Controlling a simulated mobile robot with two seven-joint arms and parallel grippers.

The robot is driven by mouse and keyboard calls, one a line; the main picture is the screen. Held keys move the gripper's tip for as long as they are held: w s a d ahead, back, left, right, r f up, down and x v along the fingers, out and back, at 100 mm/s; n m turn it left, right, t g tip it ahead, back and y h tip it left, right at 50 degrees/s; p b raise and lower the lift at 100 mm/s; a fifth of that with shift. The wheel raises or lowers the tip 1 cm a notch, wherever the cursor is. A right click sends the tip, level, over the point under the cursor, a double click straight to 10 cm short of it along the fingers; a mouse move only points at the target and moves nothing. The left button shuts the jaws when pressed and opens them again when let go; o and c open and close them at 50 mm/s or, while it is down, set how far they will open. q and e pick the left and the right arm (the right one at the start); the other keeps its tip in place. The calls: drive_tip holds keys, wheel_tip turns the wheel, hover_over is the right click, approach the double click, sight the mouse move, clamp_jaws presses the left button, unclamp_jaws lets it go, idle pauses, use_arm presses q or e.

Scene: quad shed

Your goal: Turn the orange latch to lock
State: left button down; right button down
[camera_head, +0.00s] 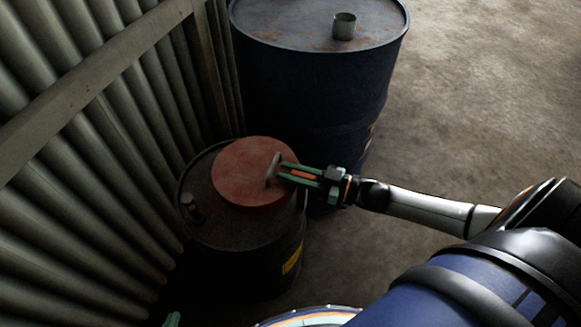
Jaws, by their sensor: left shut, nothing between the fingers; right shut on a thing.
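A round dull-red block (240,180) sits on top of a dark drum. A small grey upright piece (272,168) stands at its right side. The orange latch (303,174) shows as a short orange strip beside the grey piece, between my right gripper's fingers. My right gripper (284,172) reaches in from the right with green fingers and is shut on the latch. The fingers partly hide it, so its exact angle is hard to tell. Only a green tip of my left gripper (172,319) shows at the bottom edge, away from the drum; it is shut and empty.
The dark drum (240,238) has a small cap at its left and a yellow label. A taller blue drum (310,90) with a small metal cup (344,26) stands behind. A corrugated wall (110,150) closes off the left. Concrete floor (480,90) is clear at right.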

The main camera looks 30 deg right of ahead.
drive_tip(key=c, duration=0.7)
unclamp_jaws()
drive_tip(key=shift+s+d, duration=0.25)
drive_tip(key=shift+p+v, duration=0.5)
drive_tip(key=shift+v, duration=5.4)
drive_tip(key=shift+a, duration=0.1)
